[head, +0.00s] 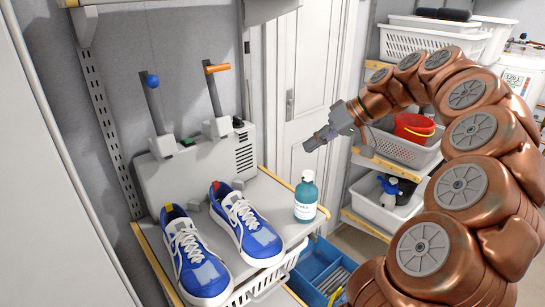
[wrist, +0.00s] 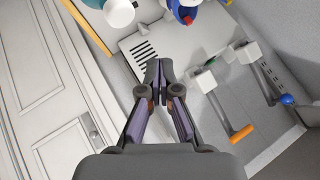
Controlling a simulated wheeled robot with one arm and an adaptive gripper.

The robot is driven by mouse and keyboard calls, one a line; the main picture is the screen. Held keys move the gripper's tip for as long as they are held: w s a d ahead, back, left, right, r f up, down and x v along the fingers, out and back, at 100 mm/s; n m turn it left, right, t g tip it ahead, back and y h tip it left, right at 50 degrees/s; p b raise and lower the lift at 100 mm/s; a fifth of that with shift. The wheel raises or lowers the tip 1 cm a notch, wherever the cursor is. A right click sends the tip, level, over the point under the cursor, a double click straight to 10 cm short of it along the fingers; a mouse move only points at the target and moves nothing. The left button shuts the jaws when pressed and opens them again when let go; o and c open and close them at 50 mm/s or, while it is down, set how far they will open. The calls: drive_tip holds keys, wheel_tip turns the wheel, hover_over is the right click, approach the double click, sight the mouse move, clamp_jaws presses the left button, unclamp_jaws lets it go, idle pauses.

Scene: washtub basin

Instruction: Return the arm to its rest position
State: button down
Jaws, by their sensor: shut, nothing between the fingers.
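The arm curves up from the lower right and bends over toward the middle of the head view.
Blue sneakers (head: 199,258) and a teal bottle (head: 306,197) stand on the shelf (head: 262,246). A grey device (head: 170,178) with two upright levers stands behind them. A rack with white baskets (head: 402,147) is close behind my arm. A white door (head: 303,75) stands behind.

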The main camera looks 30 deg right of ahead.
drive_tip(key=shift+a, duration=0.1)
drive_tip(key=s+a+f+g+h+p, duration=0.1)
drive_tip(key=s+a+g, duration=0.15)
drive_tip(key=a, duration=0.45)
drive_tip(key=s+a+f+n+g, duration=0.1)
drive_tip(key=s+a, duration=0.3)
drive_tip(key=a, duration=0.2)
drive_tip(key=s+a+f+g+h+p, duration=0.1)
drive_tip(key=s+a, duration=0.2)
drive_tip(key=a, duration=0.4)
drive_tip(key=s+f+g+h, duration=0.1)
drive_tip(key=s+f, duration=0.2)
drive_tip(key=s, duration=0.4)
drive_tip(key=s+a+f+m+g+h+p, duration=0.1)
drive_tip(key=s+f+h, duration=0.1)
drive_tip(key=s, duration=0.4)
drive_tip(key=s+f+g+h, duration=0.1)
drive_tip(key=s+f+h, duration=0.1)
drive_tip(key=s+f, duration=0.3)
drive_tip(key=s, duration=0.2)
drive_tip(key=shift+s+a+m, duration=0.15)
drive_tip(key=shift+s+m, duration=0.2)
drive_tip(key=shift+m, duration=0.05)
